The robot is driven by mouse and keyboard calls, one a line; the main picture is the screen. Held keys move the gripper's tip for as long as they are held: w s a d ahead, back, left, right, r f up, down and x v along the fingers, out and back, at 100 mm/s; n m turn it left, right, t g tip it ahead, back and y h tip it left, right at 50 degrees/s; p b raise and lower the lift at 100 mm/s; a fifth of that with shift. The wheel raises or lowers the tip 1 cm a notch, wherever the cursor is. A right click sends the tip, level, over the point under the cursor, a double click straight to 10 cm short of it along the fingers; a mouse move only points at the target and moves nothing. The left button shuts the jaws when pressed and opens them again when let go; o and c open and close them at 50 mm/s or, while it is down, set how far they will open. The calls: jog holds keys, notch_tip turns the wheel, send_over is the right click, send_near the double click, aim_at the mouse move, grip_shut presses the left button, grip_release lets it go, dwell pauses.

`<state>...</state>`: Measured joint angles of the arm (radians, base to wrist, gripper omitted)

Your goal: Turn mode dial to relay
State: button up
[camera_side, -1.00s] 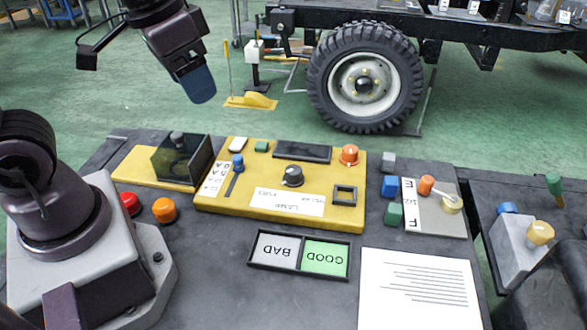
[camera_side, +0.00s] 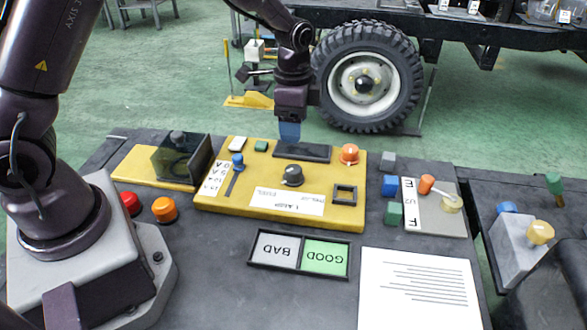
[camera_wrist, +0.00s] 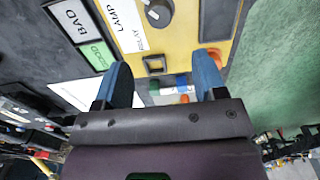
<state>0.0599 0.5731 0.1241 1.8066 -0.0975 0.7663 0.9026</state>
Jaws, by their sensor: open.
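The mode dial (camera_side: 292,175) is a dark grey round knob on the yellow panel (camera_side: 225,204). It also shows at the top of the wrist view (camera_wrist: 160,12), with a white mark on its side toward the label. The white label strip (camera_side: 287,202) lies in front of the dial; LAMP and RELAY are readable on it in the wrist view. My gripper (camera_side: 289,138) hangs with its blue fingers down, beyond the dial near the dark display bar. Its two fingers stand apart and empty in the wrist view (camera_wrist: 163,68), clear of the dial.
The panel also carries a slider (camera_side: 235,170), an orange knob (camera_side: 349,154), a square black frame (camera_side: 344,194) and the display bar (camera_side: 302,151). A dark clear cover (camera_side: 182,158) stands at left. A BAD/GOOD tray (camera_side: 300,253), paper (camera_side: 418,290) and small blocks lie nearby.

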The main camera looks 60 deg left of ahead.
aim_at(294, 168)
notch_tip(294, 168, down, 12)
jog(key=shift+f, duration=0.2)
dwell(0.4)
jog(key=c, duration=0.9)
